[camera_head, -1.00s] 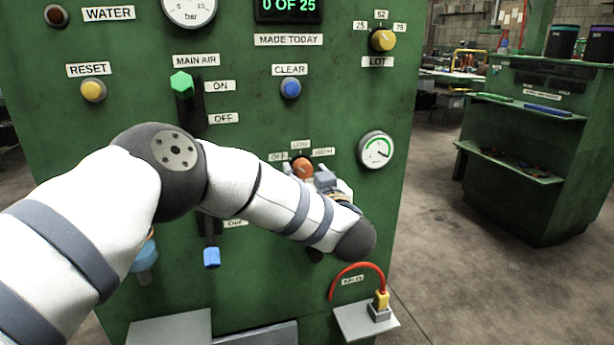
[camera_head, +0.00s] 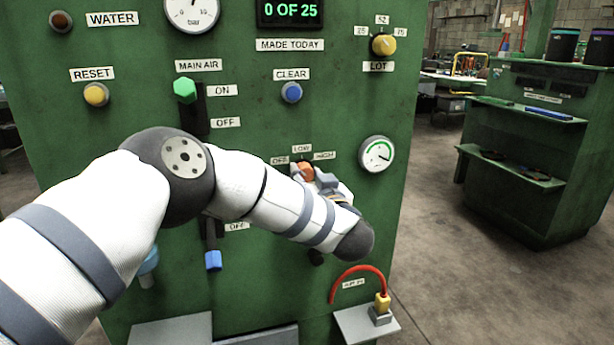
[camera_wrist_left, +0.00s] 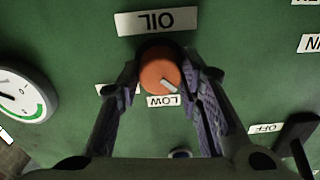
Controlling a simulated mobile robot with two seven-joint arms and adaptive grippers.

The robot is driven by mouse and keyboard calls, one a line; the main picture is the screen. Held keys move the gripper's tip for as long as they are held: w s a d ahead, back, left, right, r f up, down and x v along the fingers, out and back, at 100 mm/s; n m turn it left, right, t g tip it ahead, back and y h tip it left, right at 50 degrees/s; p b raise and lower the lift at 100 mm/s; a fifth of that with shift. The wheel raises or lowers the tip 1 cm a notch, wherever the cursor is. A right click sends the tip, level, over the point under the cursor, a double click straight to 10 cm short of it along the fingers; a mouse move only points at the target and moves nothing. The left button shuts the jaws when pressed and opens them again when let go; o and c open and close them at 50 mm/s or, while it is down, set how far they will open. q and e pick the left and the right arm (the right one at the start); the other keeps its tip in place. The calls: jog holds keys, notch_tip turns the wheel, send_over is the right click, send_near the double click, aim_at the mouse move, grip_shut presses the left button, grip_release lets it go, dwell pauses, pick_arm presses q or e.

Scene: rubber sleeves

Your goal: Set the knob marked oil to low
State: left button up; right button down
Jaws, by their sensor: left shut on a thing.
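My left gripper (camera_wrist_left: 160,78) is shut on the knob, one finger on each side. The knob's white mark points down and right in that view, a little to the side of the LOW label (camera_wrist_left: 163,101), towards the OFF side. In the head view the knob (camera_head: 304,172) shows above my left wrist, with LOW (camera_head: 301,148), OFF (camera_head: 279,161) and HIGH (camera_head: 324,155) around it. My right gripper is out of view.
A gauge (camera_head: 376,154) is right of the knob. The main air lever (camera_head: 186,90), a blue-handled lever (camera_head: 213,260) and the clear button (camera_head: 291,93) are on the same panel. A red cable (camera_head: 358,268) loops below. A green shelf unit (camera_head: 530,160) stands at right.

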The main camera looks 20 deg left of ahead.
pick_arm(q)
jog(key=m+p, duration=0.1)
jog(key=m, duration=0.2)
jog(key=shift+r, duration=0.2)
jog(key=m, duration=0.5)
jog(key=shift+f+m, duration=0.25)
jog(key=shift+m, duration=0.05)
dwell(0.4)
jog(key=o, duration=1.2)
jog(key=shift+c, duration=0.2)
jog(key=v, duration=1.2)
